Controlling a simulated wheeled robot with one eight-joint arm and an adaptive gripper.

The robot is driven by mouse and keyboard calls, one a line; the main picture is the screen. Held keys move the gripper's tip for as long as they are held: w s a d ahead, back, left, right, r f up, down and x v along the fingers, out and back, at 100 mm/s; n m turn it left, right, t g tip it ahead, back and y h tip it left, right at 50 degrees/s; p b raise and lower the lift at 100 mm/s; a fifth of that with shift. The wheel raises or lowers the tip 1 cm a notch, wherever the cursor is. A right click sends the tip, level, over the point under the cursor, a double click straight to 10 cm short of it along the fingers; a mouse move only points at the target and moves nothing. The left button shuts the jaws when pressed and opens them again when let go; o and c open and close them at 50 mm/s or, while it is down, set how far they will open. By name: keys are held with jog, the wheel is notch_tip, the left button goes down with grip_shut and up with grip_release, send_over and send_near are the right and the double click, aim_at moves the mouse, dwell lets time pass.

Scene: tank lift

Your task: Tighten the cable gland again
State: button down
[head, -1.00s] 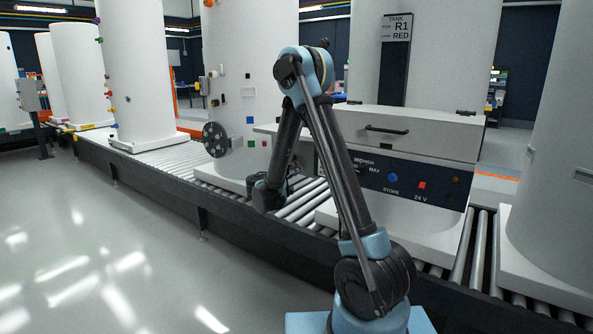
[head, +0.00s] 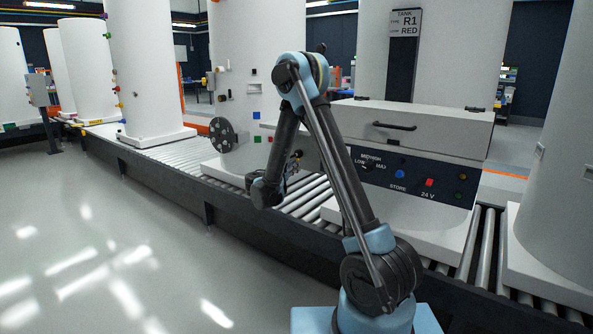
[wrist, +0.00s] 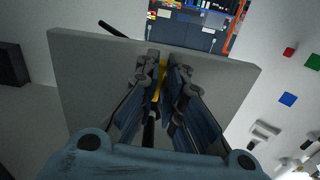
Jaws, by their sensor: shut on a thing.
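My gripper (wrist: 162,72) has its two dark blue fingers close together in the wrist view. They are shut on a thin yellow strip (wrist: 162,78), mostly hidden between them. A black rod or cable (wrist: 149,130) runs between the fingers toward the palm; I cannot tell whether it joins the yellow strip. A broad grey panel (wrist: 85,80) lies behind the fingers; I cannot tell whether they touch it. No cable gland can be made out clearly.
White tanks stand on a roller conveyor (head: 185,150). The tank behind my arm bears a dark disc with holes (head: 222,134) and a blue square (head: 256,115), which also shows in the wrist view (wrist: 288,99). The control box has a black handle (head: 394,127). The floor at left is clear.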

jog(key=shift+w+a+m, duration=0.2)
jog(key=shift+a+m, duration=0.1)
jog(key=shift+m, duration=0.4)
jog(key=shift+w+a+m, duration=0.2)
jog(key=shift+a+m, duration=0.05)
jog(key=shift+m, duration=0.45)
jog(key=shift+r, duration=0.1)
jog(key=c, duration=1.7)
grip_release()
jog(key=shift+w, duration=0.1)
jog(key=shift+a, duration=0.1)
jog(key=v, duration=1.1)
jog(key=shift+s+a, duration=0.25)
jog(key=shift+s, duration=0.1)
